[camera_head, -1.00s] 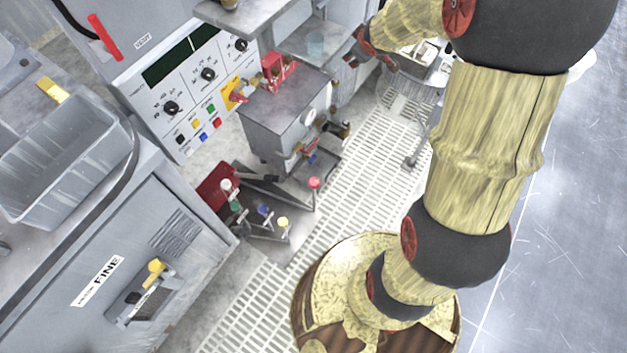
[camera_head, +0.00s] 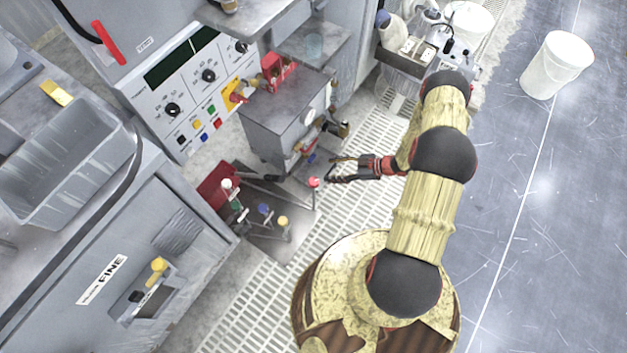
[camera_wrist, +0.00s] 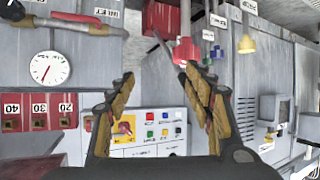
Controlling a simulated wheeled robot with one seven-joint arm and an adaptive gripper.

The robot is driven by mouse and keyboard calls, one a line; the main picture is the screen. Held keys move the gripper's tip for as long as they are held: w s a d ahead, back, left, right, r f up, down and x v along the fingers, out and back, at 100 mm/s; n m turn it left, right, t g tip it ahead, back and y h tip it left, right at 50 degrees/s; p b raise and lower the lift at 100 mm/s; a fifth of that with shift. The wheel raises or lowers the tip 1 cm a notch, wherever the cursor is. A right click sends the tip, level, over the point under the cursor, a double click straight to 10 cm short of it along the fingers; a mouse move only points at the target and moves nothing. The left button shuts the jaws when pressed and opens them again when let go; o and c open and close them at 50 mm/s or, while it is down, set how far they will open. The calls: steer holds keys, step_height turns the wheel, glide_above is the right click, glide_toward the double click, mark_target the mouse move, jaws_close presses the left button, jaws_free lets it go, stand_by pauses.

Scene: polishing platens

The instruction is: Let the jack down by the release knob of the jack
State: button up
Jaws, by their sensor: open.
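The jack's red body (camera_head: 215,187) lies low on the floor beside the grey cabinet; it also shows at the top of the wrist view (camera_wrist: 162,18). Several coloured knobs stand on posts around it: a red knob (camera_head: 314,183), a yellow knob (camera_head: 283,221), a blue knob (camera_head: 263,209) and a white one (camera_head: 226,184). I cannot read which is the release knob. My gripper (camera_head: 331,169) is open and empty, just right of the red knob. In the wrist view, the red knob (camera_wrist: 187,50) is just beyond my right fingertip, not between the fingers, and the yellow knob (camera_wrist: 246,43) is farther right.
A grey box (camera_head: 285,110) with a gauge (camera_wrist: 50,68) and pipe fittings stands close behind the gripper. A control panel (camera_head: 200,90) is at upper left. The FINE cabinet (camera_head: 130,260) is at lower left. White floor grating (camera_head: 350,215) is clear in front.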

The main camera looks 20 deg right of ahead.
mark_target(315, 181)
steer(key=shift+y, duration=0.6)
steer(key=a+f+b, duration=0.1)
steer(key=a, duration=0.2)
steer(key=a+f, duration=0.2)
steer(key=a+f+b, duration=0.1)
steer(key=a, duration=0.2)
steer(key=shift+a+f+b, duration=0.2)
steer(key=shift+a+b, duration=0.1)
steer(key=shift+b, duration=0.05)
steer(key=c, duration=1.1)
steer(key=shift+c, duration=0.3)
